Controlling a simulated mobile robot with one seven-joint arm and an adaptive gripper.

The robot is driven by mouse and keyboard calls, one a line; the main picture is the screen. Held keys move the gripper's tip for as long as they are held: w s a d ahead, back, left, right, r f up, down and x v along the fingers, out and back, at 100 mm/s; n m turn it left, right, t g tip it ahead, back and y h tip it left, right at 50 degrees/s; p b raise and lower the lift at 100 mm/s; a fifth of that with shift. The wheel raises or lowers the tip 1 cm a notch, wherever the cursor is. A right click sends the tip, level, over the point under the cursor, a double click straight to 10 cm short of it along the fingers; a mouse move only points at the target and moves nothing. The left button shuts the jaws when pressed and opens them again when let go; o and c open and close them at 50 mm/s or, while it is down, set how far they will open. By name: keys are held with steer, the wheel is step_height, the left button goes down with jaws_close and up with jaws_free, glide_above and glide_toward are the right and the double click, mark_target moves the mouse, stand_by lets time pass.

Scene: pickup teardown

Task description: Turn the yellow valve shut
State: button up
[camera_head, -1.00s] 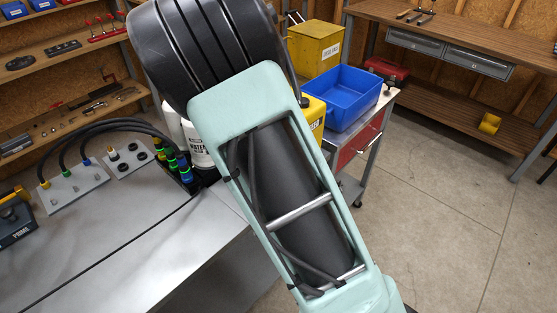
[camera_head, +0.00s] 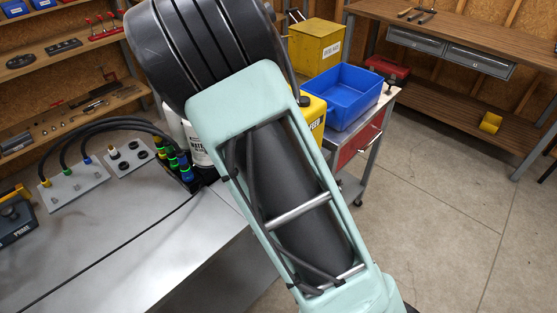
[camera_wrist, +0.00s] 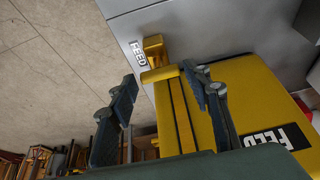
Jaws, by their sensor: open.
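The yellow valve (camera_wrist: 159,73) shows in the wrist view beside a white FEED label on a grey surface. Its yellow body or lever runs toward the bottom of the picture, between my fingers. My gripper (camera_wrist: 160,76) is open, with one dark finger on the left of the yellow part and one on the right. The right finger looks very close to it; I cannot tell whether it touches. A yellow container marked FEED (camera_wrist: 232,96) lies behind the right finger. In the head view my arm hides the gripper and the valve.
A grey bench (camera_head: 120,245) carries black hoses and a PRIME box (camera_head: 18,222) at left. White bottles (camera_head: 200,150) and a yellow container (camera_head: 313,110) stand behind my arm. A blue bin (camera_head: 342,95) sits on a cart. The floor at right is clear.

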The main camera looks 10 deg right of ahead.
steer(key=v, duration=1.1)
steer(key=shift+r, duration=0.35)
steer(key=shift+s, duration=0.1)
